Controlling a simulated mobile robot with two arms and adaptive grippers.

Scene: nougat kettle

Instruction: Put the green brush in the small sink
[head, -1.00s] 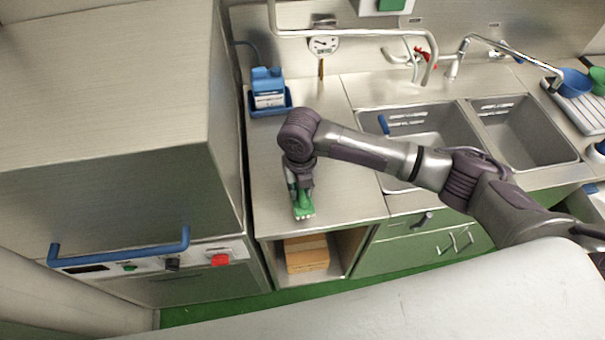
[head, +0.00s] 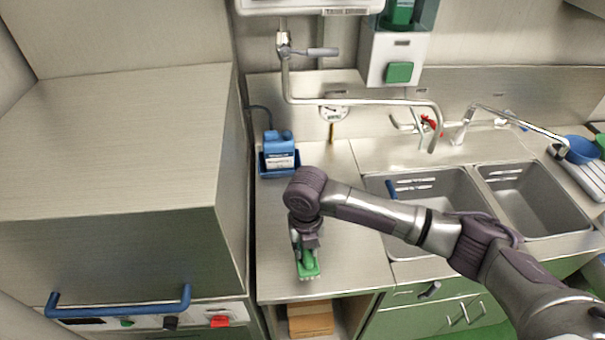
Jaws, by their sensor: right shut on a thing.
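The green brush (head: 309,270) is at the left part of the steel counter, with pale bristles at its lower edge. My right gripper (head: 305,252) points down and is shut on the green brush; whether the bristles touch the counter I cannot tell. Two steel sink basins are set in the counter at the right: a left basin (head: 450,195) and a right basin (head: 535,205), which looks the narrower. My arm covers the front of the left basin. A blue handle (head: 391,188) shows inside the left basin. My left gripper is not in view.
A blue container in a tray (head: 279,160) stands at the counter's back left. A pipe spout (head: 436,140) and a tap (head: 520,122) reach over the sink area. A big steel machine (head: 120,150) borders the left. A blue bowl (head: 580,149) is on the drainer at far right.

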